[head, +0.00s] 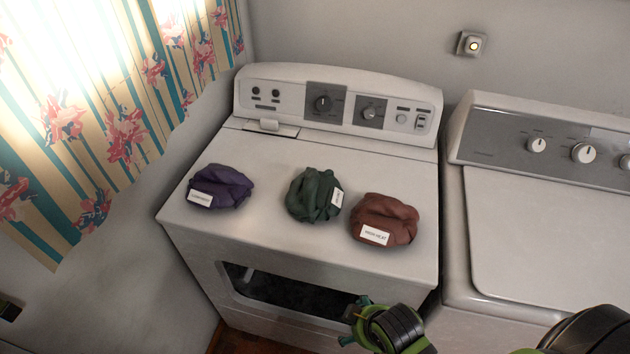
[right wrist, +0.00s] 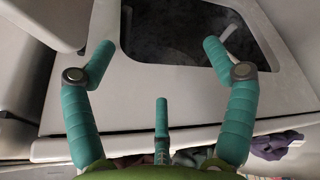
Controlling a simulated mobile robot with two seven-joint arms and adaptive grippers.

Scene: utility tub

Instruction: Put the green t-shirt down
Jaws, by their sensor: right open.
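The green t-shirt (head: 315,194) lies bundled on top of the white dryer (head: 260,150), with a small white label on its right side. It sits between a purple bundle and a red-brown bundle, and nothing holds it. My right gripper (head: 355,318) is in front of the dryer's door, low in the head view and well apart from the t-shirt. In the right wrist view its teal fingers (right wrist: 160,60) are spread with nothing between them, facing the door window.
The purple bundle (head: 220,187) is left of the green t-shirt; the labelled red-brown bundle (head: 384,218) is close on its right. A control panel (head: 335,105) rises behind. A second white machine (head: 550,230) stands right, its top clear. A flowered curtain (head: 110,100) hangs left.

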